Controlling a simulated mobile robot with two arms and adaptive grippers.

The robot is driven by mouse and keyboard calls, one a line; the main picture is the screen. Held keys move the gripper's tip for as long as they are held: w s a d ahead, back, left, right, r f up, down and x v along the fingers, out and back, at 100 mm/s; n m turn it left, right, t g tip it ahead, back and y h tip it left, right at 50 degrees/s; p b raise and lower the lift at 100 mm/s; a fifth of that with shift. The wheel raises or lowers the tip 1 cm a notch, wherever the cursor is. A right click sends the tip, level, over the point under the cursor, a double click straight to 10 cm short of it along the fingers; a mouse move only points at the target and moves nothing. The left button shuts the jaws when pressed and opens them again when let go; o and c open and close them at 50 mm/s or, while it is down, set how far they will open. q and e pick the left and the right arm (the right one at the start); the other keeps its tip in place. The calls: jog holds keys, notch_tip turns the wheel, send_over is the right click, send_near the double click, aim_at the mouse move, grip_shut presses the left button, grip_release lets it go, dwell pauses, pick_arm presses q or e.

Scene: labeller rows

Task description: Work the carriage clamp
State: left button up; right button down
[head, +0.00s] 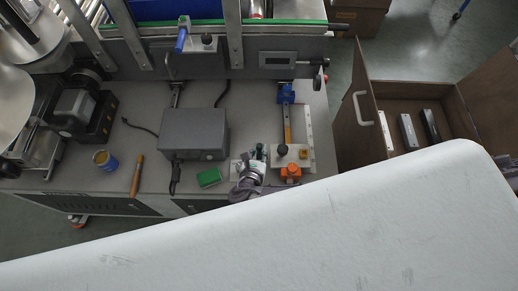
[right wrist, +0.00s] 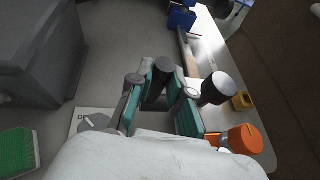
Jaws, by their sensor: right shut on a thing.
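My right gripper (head: 252,160) is at the front of the machine bench, just left of a pale plate. In the right wrist view its teal-padded fingers (right wrist: 164,92) are closed around a dark upright handle with a round black top (right wrist: 163,66). It looks like a clamp lever; its lower part is hidden by the fingers. To its right stand a black knob (head: 282,148), also in the wrist view (right wrist: 218,88), and an orange knob (head: 291,171), also in the wrist view (right wrist: 241,140). A blue block (head: 286,93) sits farther back on the rail. My left gripper is not in view.
A grey box (head: 194,134) stands left of the gripper, with a green block (head: 209,177) in front of it. A screwdriver-like orange-handled tool (head: 138,175) and a blue can (head: 105,160) lie farther left. A brown open cabinet (head: 400,92) stands right of the bench.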

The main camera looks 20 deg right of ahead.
jog(key=c, duration=1.1)
grip_release()
jog(key=v, duration=1.2)
